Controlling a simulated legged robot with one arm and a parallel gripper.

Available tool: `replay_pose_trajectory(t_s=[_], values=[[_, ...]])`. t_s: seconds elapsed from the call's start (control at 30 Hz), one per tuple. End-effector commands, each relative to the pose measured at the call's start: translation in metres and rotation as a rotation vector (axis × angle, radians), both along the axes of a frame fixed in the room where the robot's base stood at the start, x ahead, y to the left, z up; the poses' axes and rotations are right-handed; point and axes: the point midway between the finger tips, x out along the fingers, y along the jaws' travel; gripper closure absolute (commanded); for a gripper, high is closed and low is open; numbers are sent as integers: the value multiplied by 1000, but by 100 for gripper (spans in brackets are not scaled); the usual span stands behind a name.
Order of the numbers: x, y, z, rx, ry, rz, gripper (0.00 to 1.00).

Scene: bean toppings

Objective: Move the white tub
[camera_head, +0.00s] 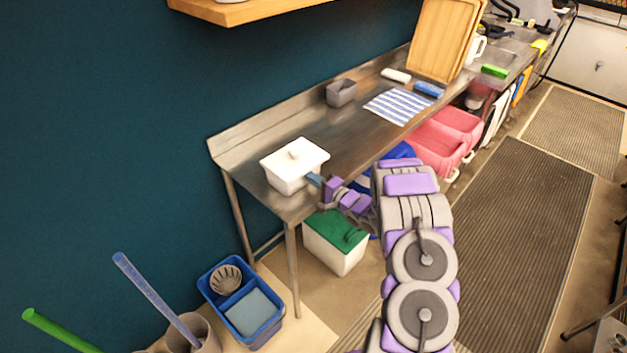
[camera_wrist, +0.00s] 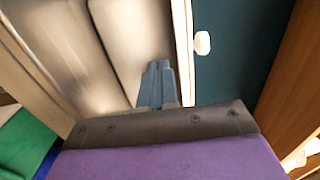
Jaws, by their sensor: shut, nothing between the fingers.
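The white tub (camera_head: 290,180) with its knobbed lid stands upright on the near end of the steel table (camera_head: 345,152). In the wrist view, the tub's pale side wall (camera_wrist: 135,35) fills the middle, with its lid rim and white knob (camera_wrist: 202,43) to the right. My gripper (camera_head: 313,179) is at the tub's right side, below the lid rim. Its blue-grey fingers (camera_wrist: 158,66) are together and empty, pointing at the side wall. I cannot tell whether the fingertips touch the tub. The tub's far side is hidden.
Farther along the table are a grey container (camera_head: 341,93), a striped cloth (camera_head: 398,106) and a wooden board (camera_head: 443,40). A green-lidded bin (camera_head: 335,252) and pink bins (camera_head: 437,155) stand below. The tabletop between tub and cloth is clear. A teal wall borders the back.

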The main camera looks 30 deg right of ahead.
Motion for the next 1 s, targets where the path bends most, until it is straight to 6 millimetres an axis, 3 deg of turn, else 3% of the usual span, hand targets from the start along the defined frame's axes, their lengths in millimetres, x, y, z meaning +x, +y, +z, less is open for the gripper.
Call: replay_pose_trajectory(t_s=[0.27, 1.0], values=[[20, 10, 3, 4, 1, 3, 100], [129, 47, 1, -1, -3, 2, 100]])
